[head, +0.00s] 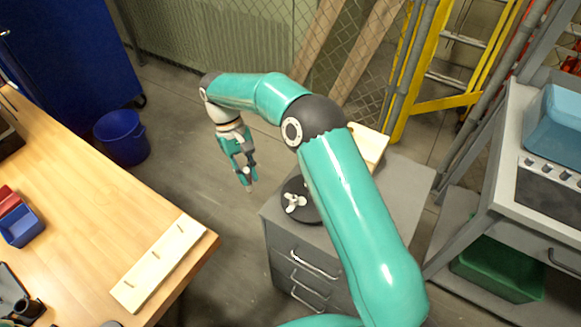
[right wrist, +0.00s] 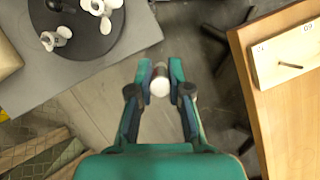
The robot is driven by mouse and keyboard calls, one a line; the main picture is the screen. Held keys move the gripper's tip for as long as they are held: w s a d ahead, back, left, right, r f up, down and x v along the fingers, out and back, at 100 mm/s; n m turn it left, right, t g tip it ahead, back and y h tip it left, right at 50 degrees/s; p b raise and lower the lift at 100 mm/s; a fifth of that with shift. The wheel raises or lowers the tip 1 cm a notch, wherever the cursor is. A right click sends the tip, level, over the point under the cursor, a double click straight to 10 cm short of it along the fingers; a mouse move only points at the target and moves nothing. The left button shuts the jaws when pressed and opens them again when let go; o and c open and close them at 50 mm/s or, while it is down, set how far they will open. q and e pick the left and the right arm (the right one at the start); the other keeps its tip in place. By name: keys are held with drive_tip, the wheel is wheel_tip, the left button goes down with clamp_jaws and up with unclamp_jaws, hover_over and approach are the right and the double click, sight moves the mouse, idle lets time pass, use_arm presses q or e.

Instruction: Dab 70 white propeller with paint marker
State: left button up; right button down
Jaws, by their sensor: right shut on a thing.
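My right gripper (head: 246,178) hangs over the floor gap between the wooden table and the grey drawer cabinet. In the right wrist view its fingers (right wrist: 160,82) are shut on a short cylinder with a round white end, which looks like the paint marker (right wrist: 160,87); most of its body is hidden. A white propeller (head: 294,202) lies on a dark round disc (head: 310,214) on the cabinet. In the right wrist view a white propeller (right wrist: 56,38) and another white part (right wrist: 101,8) show on the disc, apart from the gripper. My left gripper is out of view.
The grey cabinet (head: 283,232) also bears a pale board (head: 370,147), partly behind my arm. A pale wooden board with pegs (head: 160,262) lies at the table's (head: 90,215) right edge. A blue bucket (head: 122,137) stands on the floor. A grey bench (head: 505,150) is at right.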

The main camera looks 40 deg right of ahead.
drive_tip(key=shift+s+d+r+m, duration=0.1)
drive_tip(key=shift+d+r+m, duration=0.05)
drive_tip(key=shift+d+m, duration=0.25)
drive_tip(key=s+d+r+m+t+y+b, duration=0.1)
drive_tip(key=s+d+m+t+y, duration=0.1)
drive_tip(key=m, duration=0.8)
drive_tip(key=s+d+r+m+t+y+b, duration=0.1)
drive_tip(key=s+d+m+t+y+b, duration=0.1)
drive_tip(key=s+d+m+t, duration=0.2)
drive_tip(key=s+m, duration=0.3)
drive_tip(key=m, duration=0.4)
drive_tip(key=shift+d, duration=0.4)
drive_tip(key=shift+w+a, duration=0.1)
drive_tip(key=shift+f, duration=0.4)
idle(0.7)
drive_tip(key=shift+f, duration=0.1)
idle(1.4)
